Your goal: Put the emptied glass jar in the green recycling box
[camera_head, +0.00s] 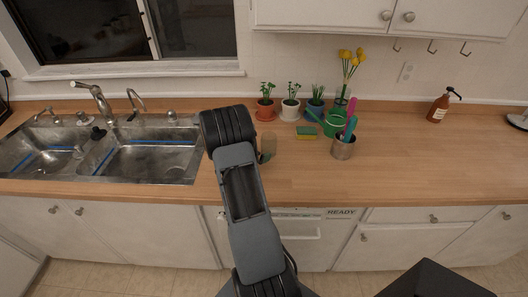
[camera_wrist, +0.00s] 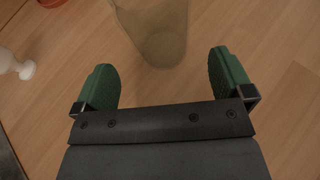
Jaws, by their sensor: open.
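The glass jar (camera_wrist: 160,32) is clear and looks empty. It stands on the wooden counter at the top middle of the wrist view, just ahead of my gripper. In the head view the jar (camera_head: 268,143) shows just right of my arm, partly hidden by it. My gripper (camera_wrist: 163,78) is open, with its two green fingers apart on either side below the jar and nothing visible held between them. In the head view my arm largely hides the gripper. No green recycling box can be made out in either view.
A double sink (camera_head: 150,155) lies to the left. A soap bottle (camera_head: 440,108) stands farther right. The right counter is mostly clear.

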